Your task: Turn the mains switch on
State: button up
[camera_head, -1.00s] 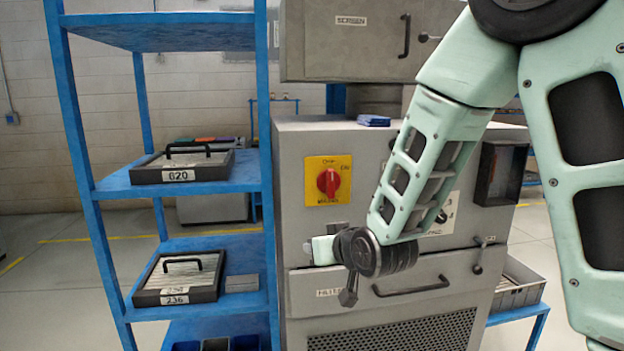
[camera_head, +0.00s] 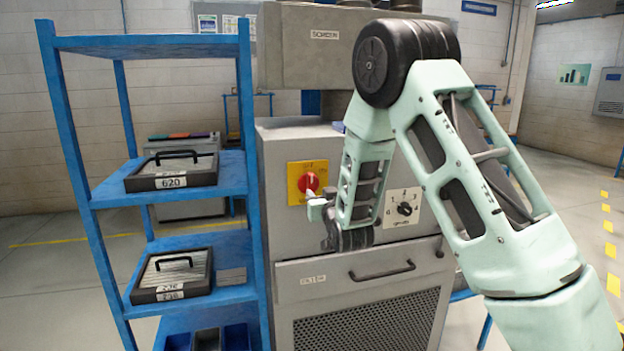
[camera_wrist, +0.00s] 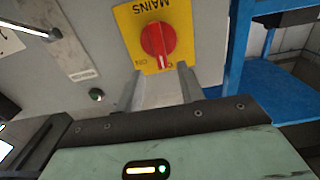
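The mains switch is a red rotary knob (camera_head: 309,182) on a yellow plate (camera_head: 294,196), on the grey cabinet's front. The wrist view shows the knob (camera_wrist: 157,40) upside down, its ridge near vertical. A white mark sits on the ridge end away from the word MAINS; in the head view the plate's top label looks like OFF. My gripper (camera_head: 316,204) is just below and in front of the knob. In the wrist view its two fingers (camera_wrist: 168,85) stand apart with nothing visible between them, tips close to the knob's near end. Contact cannot be told.
A blue shelf rack (camera_head: 248,200) with black-framed trays stands close left of the switch. A selector dial (camera_head: 404,209) is right of my gripper, and a drawer handle (camera_head: 382,271) lies below. The wrist view shows a small green button (camera_wrist: 96,95).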

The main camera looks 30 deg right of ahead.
aim_at(312, 184)
jog(key=p+x, duration=0.3)
jog(key=x, duration=0.5)
jog(key=shift+w, duration=0.1)
grip_shut()
